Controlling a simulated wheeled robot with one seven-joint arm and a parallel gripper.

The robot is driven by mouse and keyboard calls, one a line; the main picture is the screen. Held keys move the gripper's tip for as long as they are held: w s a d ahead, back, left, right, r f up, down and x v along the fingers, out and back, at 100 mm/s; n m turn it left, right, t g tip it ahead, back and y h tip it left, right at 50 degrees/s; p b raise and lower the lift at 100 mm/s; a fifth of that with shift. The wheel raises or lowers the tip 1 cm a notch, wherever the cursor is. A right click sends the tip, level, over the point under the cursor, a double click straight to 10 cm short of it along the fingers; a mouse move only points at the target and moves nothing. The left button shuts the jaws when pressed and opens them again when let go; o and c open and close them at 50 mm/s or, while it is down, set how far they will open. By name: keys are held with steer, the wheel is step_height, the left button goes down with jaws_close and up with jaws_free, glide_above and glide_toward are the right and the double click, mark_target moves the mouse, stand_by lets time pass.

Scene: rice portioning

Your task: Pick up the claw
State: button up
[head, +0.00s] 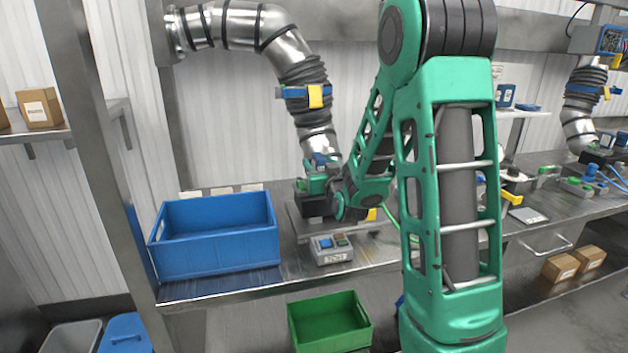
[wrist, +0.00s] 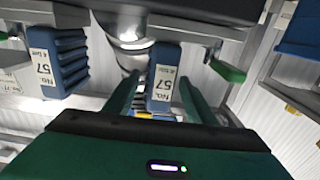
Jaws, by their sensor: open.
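My gripper (wrist: 160,78) shows in the wrist view with its two green fingers apart. A blue block with a white label reading 57 (wrist: 164,66) appears between the fingertips. I cannot tell whether the fingers touch it. A second blue, ribbed piece with the same label (wrist: 60,62) is to the left. I cannot tell for certain which thing is the claw. In the head view my green arm reaches down to the workbench below a silver pipe, and its links hide much of the spot there.
A blue bin (head: 215,255) stands on the metal workbench (head: 375,264), left of my arm. A grey button box (head: 331,249) sits near the front edge. The silver pipe (head: 288,48) hangs above. A green bin (head: 330,322) is below. Cardboard boxes (head: 560,267) lie on a lower shelf.

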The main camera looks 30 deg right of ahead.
steer(key=x, duration=0.4)
steer(key=shift+w+d, duration=0.15)
steer(key=shift+w, duration=0.15)
jaws_close()
